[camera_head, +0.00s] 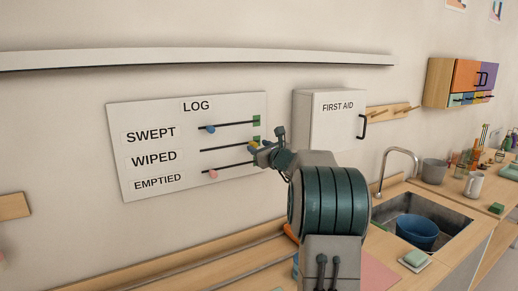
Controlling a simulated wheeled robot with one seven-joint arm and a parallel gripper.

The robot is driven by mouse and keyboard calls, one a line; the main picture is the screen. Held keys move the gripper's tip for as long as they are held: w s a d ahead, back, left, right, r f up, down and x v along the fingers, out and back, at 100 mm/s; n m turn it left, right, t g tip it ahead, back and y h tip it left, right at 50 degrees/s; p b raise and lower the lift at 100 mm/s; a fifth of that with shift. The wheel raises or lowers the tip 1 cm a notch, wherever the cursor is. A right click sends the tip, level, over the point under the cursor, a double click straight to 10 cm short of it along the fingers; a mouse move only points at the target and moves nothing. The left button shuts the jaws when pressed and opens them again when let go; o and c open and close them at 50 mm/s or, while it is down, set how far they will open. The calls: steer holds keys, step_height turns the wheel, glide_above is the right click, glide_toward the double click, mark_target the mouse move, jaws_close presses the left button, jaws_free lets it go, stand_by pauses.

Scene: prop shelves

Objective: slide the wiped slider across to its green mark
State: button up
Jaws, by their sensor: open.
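The white LOG board (150,109) hangs on the wall with three rows. The wiped row (218,149) has a dark rail with a yellow slider (252,144) near its right end. The green mark (257,139) of this row shows just beside the yellow slider; whether the slider fully lines up with it I cannot tell. My gripper (268,146) is open at the right end of the wiped rail, close to the yellow slider. My gripper hides part of the board there, and whether it touches the slider is unclear.
The swept row has a blue slider (210,129) at the left and a green mark (257,120) at the right. The emptied row has a pink slider (213,174) at the left. A first aid cabinet (320,125) is right of the board; a shelf (190,58) runs above.

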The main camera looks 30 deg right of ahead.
steer(key=s+b, duration=0.3)
steer(key=s, duration=0.9)
steer(key=shift+s+d, duration=0.25)
steer(key=shift+s, duration=0.05)
steer(key=s+a+f+n+g+y, duration=0.2)
steer(key=s+a+f+n+g, duration=0.15)
steer(key=a+n, duration=0.4)
steer(key=s+a+f+n+g+y, duration=0.2)
steer(key=s+a+f+n+g, duration=0.15)
steer(key=a, duration=0.65)
steer(key=s+a+f+n+g+y, duration=0.1)
steer(key=s+a+f+n+g, duration=0.1)
steer(key=s+a+f+n, duration=0.45)
steer(key=s+a+f+n+g+h, duration=0.2)
steer(key=s+f+n+g, duration=0.1)
steer(key=s+n, duration=0.5)
steer(key=s+a+f+n+g+h, duration=0.1)
steer(key=s+f+n+g+h, duration=0.2)
steer(key=s+f+n, duration=0.3)
steer(key=s+n, duration=0.2)
steer(key=shift+s+a+f+h, duration=0.15)
steer(key=shift+s+a+h, duration=0.15)
steer(key=shift+s+a, duration=0.1)
